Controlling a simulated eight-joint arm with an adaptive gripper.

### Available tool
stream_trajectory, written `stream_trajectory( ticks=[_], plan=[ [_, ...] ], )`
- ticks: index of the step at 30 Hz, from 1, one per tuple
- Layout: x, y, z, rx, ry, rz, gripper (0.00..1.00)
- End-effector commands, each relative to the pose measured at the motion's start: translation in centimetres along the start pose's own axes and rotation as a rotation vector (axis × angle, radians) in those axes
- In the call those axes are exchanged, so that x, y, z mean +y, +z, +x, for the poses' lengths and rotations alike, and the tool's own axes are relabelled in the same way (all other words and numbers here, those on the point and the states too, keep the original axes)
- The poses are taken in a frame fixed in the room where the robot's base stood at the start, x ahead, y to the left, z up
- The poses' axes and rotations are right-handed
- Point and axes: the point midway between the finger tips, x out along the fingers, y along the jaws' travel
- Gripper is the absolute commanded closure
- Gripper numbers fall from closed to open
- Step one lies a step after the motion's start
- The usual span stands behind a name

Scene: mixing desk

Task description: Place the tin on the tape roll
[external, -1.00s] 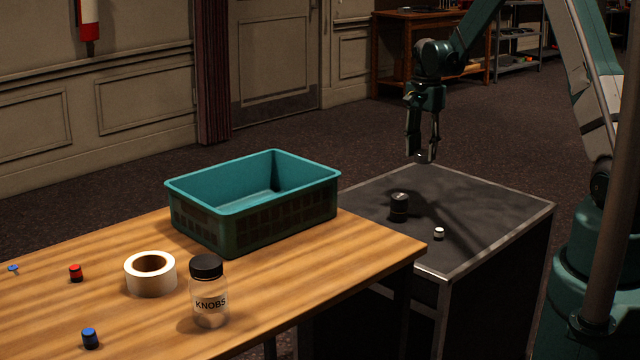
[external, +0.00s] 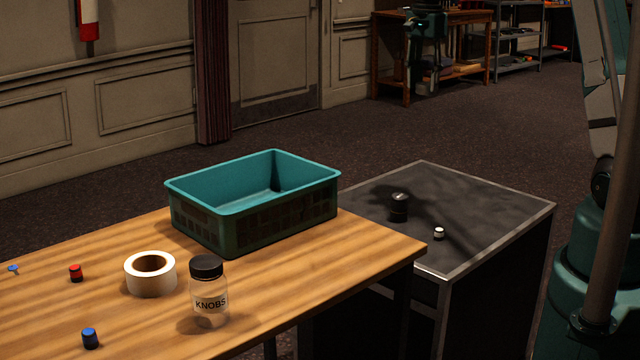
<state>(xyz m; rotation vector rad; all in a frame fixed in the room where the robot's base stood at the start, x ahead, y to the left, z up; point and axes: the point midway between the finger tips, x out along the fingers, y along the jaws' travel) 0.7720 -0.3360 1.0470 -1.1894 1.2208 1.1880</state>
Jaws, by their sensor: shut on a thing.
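The white tape roll (external: 152,286) lies flat on the wooden table, left of the jar. My gripper (external: 411,98) is high in the upper right of the view, pointing down, well apart from the roll. It is shut on the tin, which is small and silvery in the earlier frame; now it is too dark to make out against the wooden desk behind.
A clear jar marked KNOBS (external: 209,303) stands close beside the roll. A teal crate (external: 285,225) sits at the table's back. Red (external: 75,273) and blue (external: 90,338) knobs lie on the table. A black knob (external: 399,208) and white knob (external: 439,233) stand on the dark cabinet.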

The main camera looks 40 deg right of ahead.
Motion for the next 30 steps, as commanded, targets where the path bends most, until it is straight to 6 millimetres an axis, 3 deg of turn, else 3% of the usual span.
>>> stream_trajectory(
  ticks=[11, 30],
  plan=[
    [-3.4, 6.7, -0.1, 0.000, 0.000, -0.106, 0.76],
    [-8.8, 24.1, -0.3, 0.000, 0.000, -0.363, 0.76]
  ],
)
